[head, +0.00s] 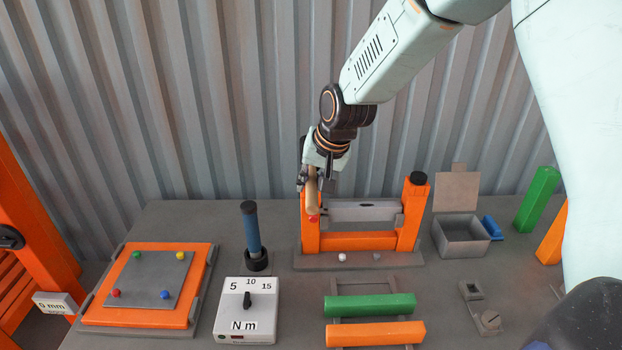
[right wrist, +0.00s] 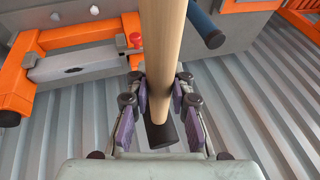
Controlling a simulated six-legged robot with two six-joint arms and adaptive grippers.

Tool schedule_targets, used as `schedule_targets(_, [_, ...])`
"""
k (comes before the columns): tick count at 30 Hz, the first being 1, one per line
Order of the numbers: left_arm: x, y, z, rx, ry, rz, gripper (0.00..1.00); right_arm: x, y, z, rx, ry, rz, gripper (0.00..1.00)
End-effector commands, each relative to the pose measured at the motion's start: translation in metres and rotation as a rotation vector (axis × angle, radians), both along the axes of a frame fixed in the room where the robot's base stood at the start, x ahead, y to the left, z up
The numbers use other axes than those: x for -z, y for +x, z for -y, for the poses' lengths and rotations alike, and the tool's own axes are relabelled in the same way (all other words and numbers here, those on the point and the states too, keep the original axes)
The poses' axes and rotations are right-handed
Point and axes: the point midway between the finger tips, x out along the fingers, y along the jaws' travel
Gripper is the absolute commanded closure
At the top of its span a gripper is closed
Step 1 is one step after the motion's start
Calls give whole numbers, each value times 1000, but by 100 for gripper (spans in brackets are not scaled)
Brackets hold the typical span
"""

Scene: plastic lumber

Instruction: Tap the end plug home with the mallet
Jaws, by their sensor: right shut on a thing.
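My right gripper (head: 314,182) is shut on a tan wooden handle (head: 312,196), apparently the mallet's, in front of the orange frame's left post. In the right wrist view the handle (right wrist: 158,60) runs between the finger pads of the gripper (right wrist: 152,112), its dark end near the palm. The mallet's head cannot be made out. A black end plug (head: 418,178) sits on top of the right post of the orange frame (head: 360,241). It also shows as a black knob (right wrist: 10,118) in the right wrist view. How deep it sits is unclear. My left gripper is out of view.
A blue-handled tool (head: 252,232) stands left of the frame, behind a torque dial box (head: 246,312). A grey open box (head: 462,238) stands to the right. Green (head: 370,305) and orange bars (head: 375,334) lie in front. A corrugated wall (head: 240,100) rises behind.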

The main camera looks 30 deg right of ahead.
Motion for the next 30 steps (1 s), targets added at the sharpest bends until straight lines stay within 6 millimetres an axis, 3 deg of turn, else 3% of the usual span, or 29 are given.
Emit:
schedule_targets(3, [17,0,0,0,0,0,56,28,0,0,0,-1,0,100])
schedule_targets(15, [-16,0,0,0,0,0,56,-6,1,0,0,0,2,100])
schedule_targets(21, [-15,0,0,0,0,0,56,-20,1,0,0,0,3,100])
schedule_targets(30, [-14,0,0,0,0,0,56,-19,0,0,0,0,1,100])
